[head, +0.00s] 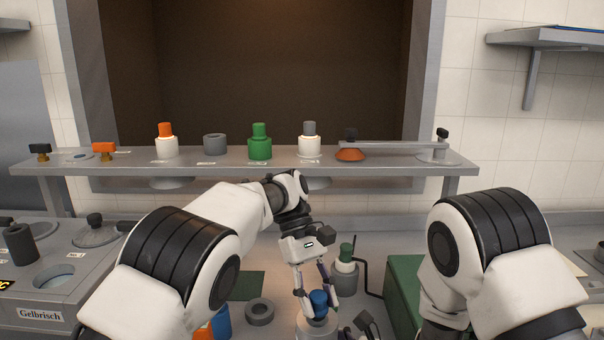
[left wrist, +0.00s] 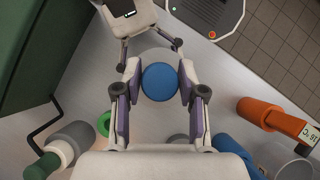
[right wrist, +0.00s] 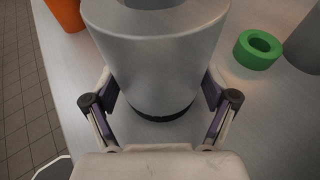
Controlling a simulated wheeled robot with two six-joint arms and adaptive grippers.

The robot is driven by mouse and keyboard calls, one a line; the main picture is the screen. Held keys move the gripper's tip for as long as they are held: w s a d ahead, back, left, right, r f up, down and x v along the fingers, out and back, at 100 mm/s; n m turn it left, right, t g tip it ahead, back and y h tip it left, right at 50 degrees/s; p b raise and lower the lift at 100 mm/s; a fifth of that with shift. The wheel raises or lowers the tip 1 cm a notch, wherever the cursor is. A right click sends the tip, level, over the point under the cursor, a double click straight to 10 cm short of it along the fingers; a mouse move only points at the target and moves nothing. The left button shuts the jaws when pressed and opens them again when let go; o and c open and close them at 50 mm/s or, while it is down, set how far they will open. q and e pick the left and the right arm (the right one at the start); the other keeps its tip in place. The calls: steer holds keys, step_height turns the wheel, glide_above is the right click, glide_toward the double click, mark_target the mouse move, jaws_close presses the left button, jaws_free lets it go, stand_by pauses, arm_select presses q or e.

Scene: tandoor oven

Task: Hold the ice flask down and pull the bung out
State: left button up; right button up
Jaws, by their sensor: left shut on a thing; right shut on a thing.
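The blue bung (head: 318,298) is between the fingers of my left gripper (head: 317,301), which reaches down from above. The left wrist view shows the round blue bung top (left wrist: 160,82) with a finger on each side. The grey ice flask (head: 316,328) stands below the bung, partly cut off by the frame. My right gripper (right wrist: 160,100) is shut around the lower body of the flask (right wrist: 155,55). The flask's top shows a dark opening without blue in it, cut by the frame edge. I cannot tell how wide any gap under the bung is.
A grey ring (head: 260,312) lies left of the flask. A green-topped container (head: 345,268) stands behind it, and a green box (head: 403,285) to the right. A shelf (head: 235,157) with several stoppered items crosses the back. A green ring (right wrist: 258,48) lies near the flask.

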arm_select(q)
steer(key=shift+r, duration=2.8)
arm_select(e)
steer(key=o, duration=1.1)
